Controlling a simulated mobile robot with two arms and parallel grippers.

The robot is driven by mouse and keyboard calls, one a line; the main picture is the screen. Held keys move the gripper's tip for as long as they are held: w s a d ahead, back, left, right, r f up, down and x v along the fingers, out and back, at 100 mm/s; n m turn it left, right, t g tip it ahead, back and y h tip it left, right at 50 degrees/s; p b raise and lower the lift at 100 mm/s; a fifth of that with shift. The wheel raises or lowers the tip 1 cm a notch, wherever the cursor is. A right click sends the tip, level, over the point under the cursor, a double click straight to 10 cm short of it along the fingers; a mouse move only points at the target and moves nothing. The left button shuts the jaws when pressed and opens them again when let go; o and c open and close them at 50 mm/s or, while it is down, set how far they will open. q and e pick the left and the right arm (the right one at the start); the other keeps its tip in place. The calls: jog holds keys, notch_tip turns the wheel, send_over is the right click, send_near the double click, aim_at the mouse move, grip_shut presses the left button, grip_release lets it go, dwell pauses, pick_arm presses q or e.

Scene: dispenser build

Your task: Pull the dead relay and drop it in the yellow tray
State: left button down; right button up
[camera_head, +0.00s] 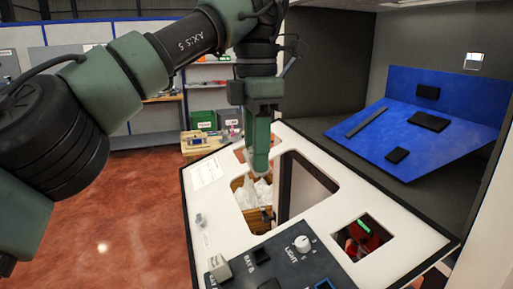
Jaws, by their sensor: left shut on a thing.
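My left gripper (259,170) comes down from above at the large opening in the white panel (215,210). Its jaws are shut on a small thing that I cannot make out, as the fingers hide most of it. Pale, crumpled-looking material (254,192) shows in the opening just below the fingertips. I cannot pick out the dead relay for certain. No yellow tray can be told clearly in this view. My right gripper is not in view.
A smaller opening at the panel's right shows a green-lit part (363,227). A dark control plate with a white knob (302,243) is at the front. A blue sloped board (440,150) with dark parts stands at the right. Red floor (120,230) is open at left.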

pick_arm(q)
jog(key=shift+r, duration=0.15)
notch_tip(320, 180, up, 6)
jog(key=a+p, duration=0.2)
jog(key=p, duration=0.4)
jog(key=shift+s+a+r, duration=0.15)
jog(key=shift+s+a, duration=0.1)
jog(key=shift+s, duration=0.15)
